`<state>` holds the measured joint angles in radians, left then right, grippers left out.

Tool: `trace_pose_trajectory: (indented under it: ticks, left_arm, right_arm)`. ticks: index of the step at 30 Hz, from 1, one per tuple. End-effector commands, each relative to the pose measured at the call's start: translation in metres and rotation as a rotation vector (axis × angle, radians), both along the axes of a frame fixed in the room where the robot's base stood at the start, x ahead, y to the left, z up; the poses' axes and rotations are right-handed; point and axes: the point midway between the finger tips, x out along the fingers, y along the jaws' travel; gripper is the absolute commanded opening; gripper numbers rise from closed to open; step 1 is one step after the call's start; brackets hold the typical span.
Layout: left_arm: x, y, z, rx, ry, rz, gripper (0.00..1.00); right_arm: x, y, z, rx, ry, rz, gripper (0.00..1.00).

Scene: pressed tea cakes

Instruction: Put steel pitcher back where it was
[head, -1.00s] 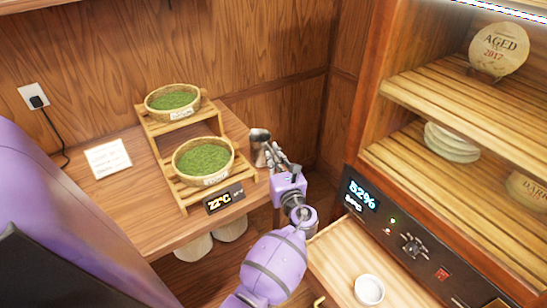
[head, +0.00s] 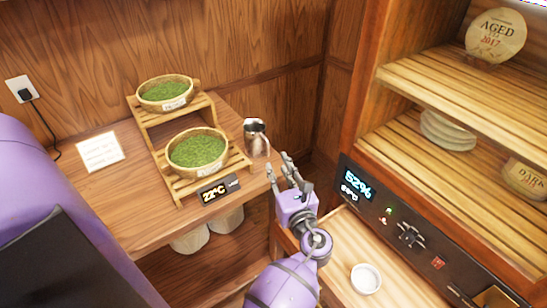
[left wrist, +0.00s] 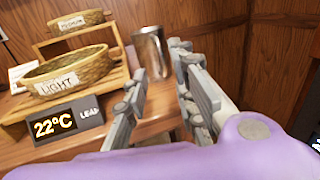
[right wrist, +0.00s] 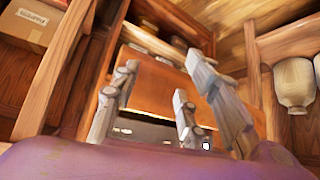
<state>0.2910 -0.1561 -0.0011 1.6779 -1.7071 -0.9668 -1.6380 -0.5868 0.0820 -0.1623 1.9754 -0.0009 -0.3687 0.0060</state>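The steel pitcher (head: 256,138) stands upright on the wooden side table, just right of the tiered stand with the green leaf baskets. It also shows in the left wrist view (left wrist: 151,53), beyond the fingers. My left gripper (head: 281,170) is in front of the pitcher and a little to its right, apart from it. In the left wrist view its fingers (left wrist: 158,88) are spread with nothing between them. My right gripper (right wrist: 150,95) shows only in its own wrist view, fingers spread and empty, facing a wooden cabinet.
The two-tier stand (head: 178,185) holds two baskets, with a 22°C display (head: 219,190) at its front. The humidity cabinet (head: 385,215) is at right, above an open drawer (head: 345,250) holding a white cup (head: 366,278).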

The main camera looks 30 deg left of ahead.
Motion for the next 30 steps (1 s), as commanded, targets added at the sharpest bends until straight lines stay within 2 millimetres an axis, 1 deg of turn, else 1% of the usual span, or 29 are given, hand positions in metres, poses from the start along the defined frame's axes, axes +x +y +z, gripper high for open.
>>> trace_pose_trajectory:
  ticks: [1, 4, 9, 11, 13, 14, 16, 17, 18, 20, 21, 23, 24, 26, 27, 30]
  left_arm:
    - [-0.005, -0.006, -0.002, -0.002, 0.003, 0.001, 0.25]
    - [-0.011, -0.013, -0.002, 0.000, 0.001, 0.001, 0.25]
    - [-0.014, -0.018, 0.000, -0.001, -0.001, 0.000, 0.25]
    - [-0.016, -0.017, -0.004, -0.015, -0.005, -0.003, 0.25]
    - [-0.023, -0.014, -0.020, -0.078, -0.018, -0.016, 0.25]
    - [-0.027, -0.012, -0.031, -0.127, -0.030, -0.026, 0.25]
    - [-0.044, -0.008, -0.068, -0.294, -0.073, -0.047, 0.25]
    - [-0.054, -0.007, -0.086, -0.388, -0.099, -0.052, 0.25]
    - [-0.070, -0.007, -0.112, -0.532, -0.141, -0.053, 0.25]
    - [-0.099, -0.010, -0.151, -0.772, -0.214, -0.032, 0.25]
    - [-0.119, -0.014, -0.174, -0.939, -0.270, -0.005, 0.25]
    - [-0.152, -0.023, -0.202, -1.184, -0.360, 0.065, 0.25]
    - [-0.175, -0.031, -0.217, -1.346, -0.426, 0.128, 0.25]
    - [-0.208, -0.042, -0.234, -1.576, -0.530, 0.243, 0.25]
    - [-0.230, -0.050, -0.242, -1.715, -0.603, 0.335, 0.25]
    - [-0.276, -0.067, -0.250, -1.999, -0.783, 0.573, 0.25]
  right_arm:
    - [0.000, -0.001, -0.001, 0.000, 0.000, -0.003, 0.40]
    - [0.001, 0.000, -0.001, 0.001, -0.003, -0.006, 0.40]
    - [0.003, 0.001, -0.001, 0.003, -0.007, -0.006, 0.40]
    - [0.004, 0.001, 0.000, 0.002, -0.008, -0.005, 0.40]
    - [0.004, 0.001, 0.000, 0.002, -0.008, -0.005, 0.40]
    - [0.004, 0.001, 0.000, 0.002, -0.008, -0.005, 0.40]
    - [0.004, 0.001, 0.000, 0.002, -0.008, -0.004, 0.40]
    - [0.004, 0.001, 0.000, 0.002, -0.008, -0.004, 0.40]
    - [0.004, 0.001, 0.000, 0.001, -0.008, -0.003, 0.40]
    - [0.004, 0.001, 0.000, 0.001, -0.008, -0.001, 0.40]
    - [0.004, 0.001, 0.000, 0.001, -0.008, -0.001, 0.40]
    - [0.004, 0.001, 0.000, 0.000, -0.008, 0.000, 0.40]
    - [0.004, 0.001, 0.000, 0.001, -0.008, 0.001, 0.40]
    - [0.004, 0.001, 0.000, 0.000, -0.008, 0.002, 0.40]
    - [0.004, 0.001, 0.000, 0.000, -0.007, 0.002, 0.40]
    - [0.004, 0.001, 0.000, 0.000, -0.007, 0.002, 0.40]
